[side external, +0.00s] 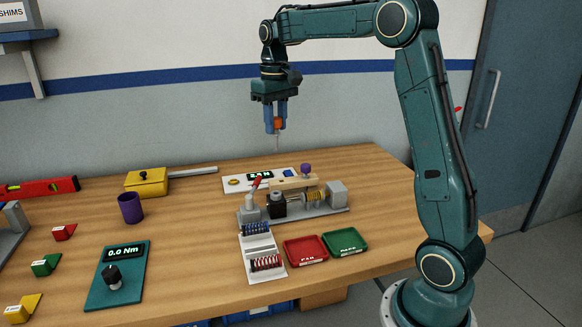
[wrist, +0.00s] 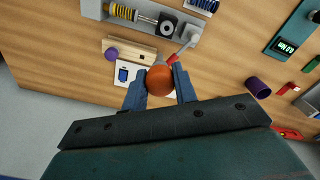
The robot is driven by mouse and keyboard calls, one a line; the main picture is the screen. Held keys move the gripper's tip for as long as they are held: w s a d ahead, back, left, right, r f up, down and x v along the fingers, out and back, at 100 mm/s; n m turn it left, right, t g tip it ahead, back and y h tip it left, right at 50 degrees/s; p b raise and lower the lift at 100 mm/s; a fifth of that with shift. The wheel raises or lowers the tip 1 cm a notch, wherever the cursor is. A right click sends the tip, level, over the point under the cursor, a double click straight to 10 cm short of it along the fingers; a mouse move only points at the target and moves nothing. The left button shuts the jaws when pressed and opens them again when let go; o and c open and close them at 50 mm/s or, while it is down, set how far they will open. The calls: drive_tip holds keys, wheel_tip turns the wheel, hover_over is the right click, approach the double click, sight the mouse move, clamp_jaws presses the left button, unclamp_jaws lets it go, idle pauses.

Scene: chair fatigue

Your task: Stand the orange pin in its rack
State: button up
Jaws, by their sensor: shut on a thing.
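My gripper (side external: 276,130) is shut on the orange pin (side external: 278,123), high above the table. The pin's round orange head (wrist: 160,81) sits between the two blue fingers in the wrist view. Its thin pale shaft (side external: 277,143) hangs down, about upright, in the side view. Below is a light wooden block (side external: 287,184) with a purple-headed pin (side external: 305,168) at one end; it looks like the rack.
A grey test fixture (side external: 325,208) with a red-handled clamp (side external: 256,182) stands close to the block. A white sloped rack (side external: 252,272), red tray (side external: 305,250) and green tray (side external: 344,242) are in front. The air around my gripper is clear.

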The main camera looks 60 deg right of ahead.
drive_tip(key=w+d, duration=0.3)
drive_tip(key=d, duration=0.4)
drive_tip(key=shift+d+f, duration=0.2)
drive_tip(key=shift+f, duration=0.2)
drive_tip(key=shift+f, duration=2.7)
drive_tip(key=shift+f, duration=0.2)
drive_tip(key=shift+f, duration=2.7)
drive_tip(key=shift+f, duration=2.75)
